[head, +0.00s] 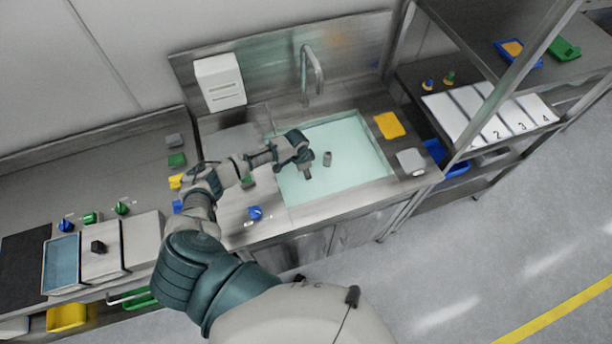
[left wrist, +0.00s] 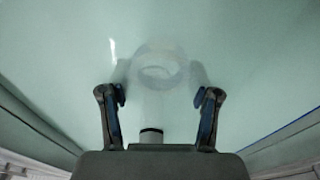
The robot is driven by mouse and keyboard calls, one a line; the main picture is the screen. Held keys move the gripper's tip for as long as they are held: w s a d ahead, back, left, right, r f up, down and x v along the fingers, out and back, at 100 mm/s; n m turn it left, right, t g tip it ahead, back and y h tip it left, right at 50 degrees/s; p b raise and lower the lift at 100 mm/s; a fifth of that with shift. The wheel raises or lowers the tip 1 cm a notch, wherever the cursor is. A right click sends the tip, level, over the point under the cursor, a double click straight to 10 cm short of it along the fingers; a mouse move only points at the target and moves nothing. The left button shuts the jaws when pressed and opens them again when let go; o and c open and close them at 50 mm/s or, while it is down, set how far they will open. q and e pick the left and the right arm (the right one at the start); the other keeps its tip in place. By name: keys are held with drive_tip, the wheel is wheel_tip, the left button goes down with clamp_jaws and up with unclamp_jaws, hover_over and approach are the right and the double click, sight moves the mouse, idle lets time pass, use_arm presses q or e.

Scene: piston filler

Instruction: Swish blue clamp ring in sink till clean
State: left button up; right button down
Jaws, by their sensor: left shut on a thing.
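My left gripper (head: 306,172) is over the left part of the sink, pointing down at the pale green water (head: 352,170). In the left wrist view the fingers (left wrist: 160,98) stand apart, with blue edges (left wrist: 207,118) along their inner sides. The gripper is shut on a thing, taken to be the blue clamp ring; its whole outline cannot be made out. A faint pale round shape (left wrist: 158,68) shows in the water beyond the fingertips; I cannot tell what it is. My right gripper is out of view.
The tap (head: 312,70) is behind. A blue part (head: 255,212) lies on the front left counter. A yellow cloth (head: 389,125) and a pale block (head: 411,160) are to the right.

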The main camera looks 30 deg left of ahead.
use_arm(q)
drive_tip(key=shift+d, duration=0.1)
drive_tip(key=shift+s+d+r+p, duration=0.1)
drive_tip(key=shift+s+d+p, duration=0.5)
drive_tip(key=shift+p, duration=0.3)
drive_tip(key=shift+s+d, duration=0.2)
drive_tip(key=shift+d, duration=0.05)
drive_tip(key=shift+w+a, duration=0.25)
drive_tip(key=shift+a, duration=0.05)
drive_tip(key=shift+w+a+b, duration=0.35)
drive_tip(key=shift+w+a, duration=0.2)
drive_tip(key=shift+a, duration=0.1)
drive_tip(key=shift+d, duration=0.1)
